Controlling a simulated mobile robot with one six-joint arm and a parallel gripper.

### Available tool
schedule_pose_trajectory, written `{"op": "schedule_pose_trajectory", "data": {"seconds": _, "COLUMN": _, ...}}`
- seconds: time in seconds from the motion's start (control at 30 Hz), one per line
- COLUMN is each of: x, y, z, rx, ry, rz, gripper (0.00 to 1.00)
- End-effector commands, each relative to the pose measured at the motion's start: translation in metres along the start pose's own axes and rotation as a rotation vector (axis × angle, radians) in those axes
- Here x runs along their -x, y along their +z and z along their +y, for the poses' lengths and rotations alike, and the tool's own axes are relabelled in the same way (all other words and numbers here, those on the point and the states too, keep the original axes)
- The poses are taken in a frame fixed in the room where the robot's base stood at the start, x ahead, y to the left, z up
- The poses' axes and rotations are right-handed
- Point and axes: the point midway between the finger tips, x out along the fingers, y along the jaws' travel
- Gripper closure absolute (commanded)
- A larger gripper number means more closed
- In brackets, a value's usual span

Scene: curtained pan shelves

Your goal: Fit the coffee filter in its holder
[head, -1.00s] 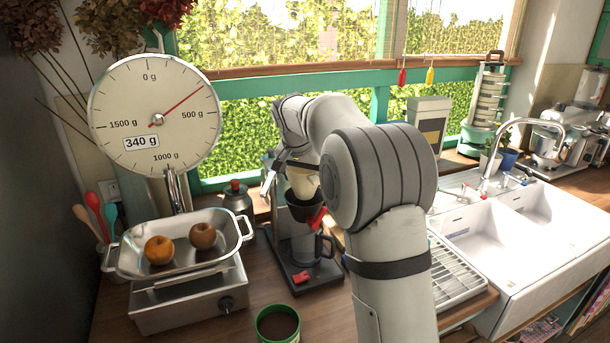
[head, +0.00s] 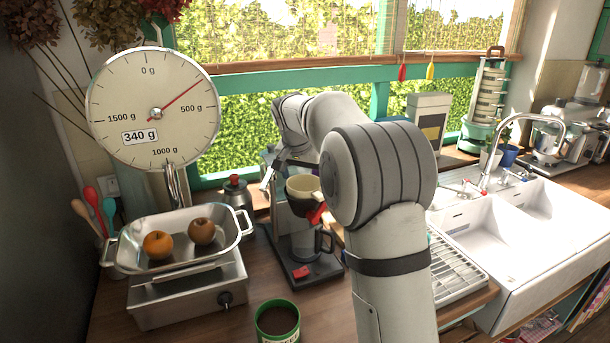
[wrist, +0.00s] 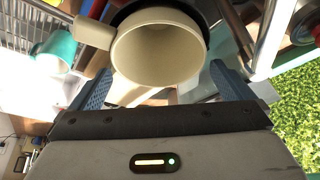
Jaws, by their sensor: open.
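The cream coffee filter (head: 303,185) sits upright in the dark holder (head: 303,208), with its rim above the holder's edge. The holder has a red handle (head: 317,214) and is part of the coffee maker. In the wrist view the filter (wrist: 158,55) is a round, hollow cream cup with a tab at the left, and the holder's dark rim (wrist: 200,20) shows behind it. My gripper (wrist: 161,72) is open, with one blue finger on each side of the filter and apart from it. In the head view my gripper (head: 290,168) is partly hidden by my arm.
The coffee maker (head: 301,272) has a glass jug (head: 306,243) below the holder. A green can of coffee (head: 278,320) stands in front. A scale (head: 187,290) with two fruits in its pan is at the left. A sink (head: 500,235) and drying rack (head: 455,270) are at the right.

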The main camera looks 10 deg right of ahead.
Motion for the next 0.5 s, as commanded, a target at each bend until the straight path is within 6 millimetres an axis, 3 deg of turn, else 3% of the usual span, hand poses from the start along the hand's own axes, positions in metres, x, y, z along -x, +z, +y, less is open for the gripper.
{"op": "schedule_pose_trajectory", "data": {"seconds": 0.17, "x": 0.01, "y": 0.0, "z": -0.001, "rx": 0.0, "ry": -0.002, "rz": 0.002, "gripper": 0.0}}
{"op": "schedule_pose_trajectory", "data": {"seconds": 0.5, "x": 0.065, "y": 0.0, "z": -0.001, "rx": 0.001, "ry": -0.003, "rz": 0.002, "gripper": 0.0}}
